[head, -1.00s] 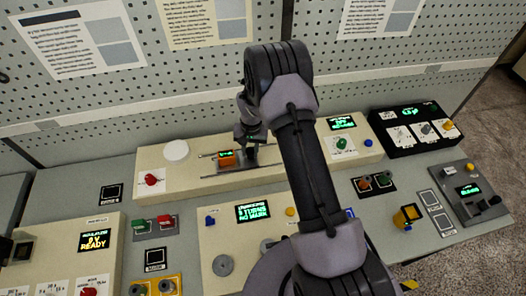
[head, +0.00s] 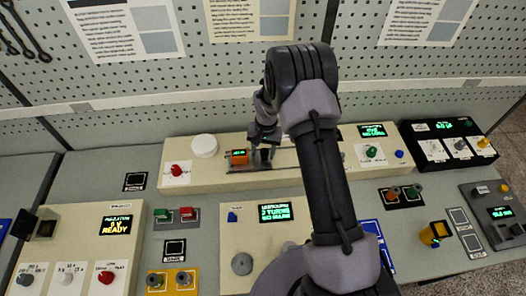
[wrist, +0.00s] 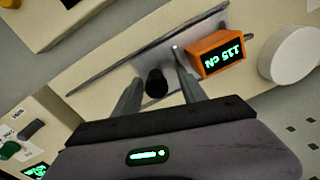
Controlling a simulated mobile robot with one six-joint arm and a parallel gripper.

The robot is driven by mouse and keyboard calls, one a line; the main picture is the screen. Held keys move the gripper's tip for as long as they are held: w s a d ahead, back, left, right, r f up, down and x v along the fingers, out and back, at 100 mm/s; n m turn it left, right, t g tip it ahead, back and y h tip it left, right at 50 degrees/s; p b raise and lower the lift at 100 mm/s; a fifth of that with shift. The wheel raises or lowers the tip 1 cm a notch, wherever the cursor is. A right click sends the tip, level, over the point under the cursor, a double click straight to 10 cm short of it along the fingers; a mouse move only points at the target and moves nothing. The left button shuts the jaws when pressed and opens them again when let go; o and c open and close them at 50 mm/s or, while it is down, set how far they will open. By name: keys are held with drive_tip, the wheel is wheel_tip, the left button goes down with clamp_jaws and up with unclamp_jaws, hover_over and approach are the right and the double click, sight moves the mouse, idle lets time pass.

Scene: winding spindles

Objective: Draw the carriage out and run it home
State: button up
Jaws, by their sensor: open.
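The carriage is an orange block (head: 239,158) with a green-lit display, on a grey plate and rails along the long cream panel. It also shows in the wrist view (wrist: 217,53), its display tilted and upside down. A black knob (wrist: 156,82) stands on the plate beside the block. My gripper (wrist: 156,66) is open, with one finger on each side of the knob. I cannot tell whether either finger touches it. In the head view my gripper (head: 262,142) is over the knob, just right of the orange block, and my arm hides part of the rail's right side.
A white disc (head: 204,146) and a red knob (head: 176,170) sit left of the carriage on the panel. A black box (head: 450,142) with a green display stands at the right. A pegboard wall rises behind. The front bench holds several control panels.

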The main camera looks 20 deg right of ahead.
wheel_tip(320, 180, up, 17)
drive_tip(key=p, duration=0.1)
drive_tip(key=shift+s+d+r, duration=0.2)
drive_tip(key=shift+s+d, duration=0.05)
drive_tip(key=shift+d, duration=0.2)
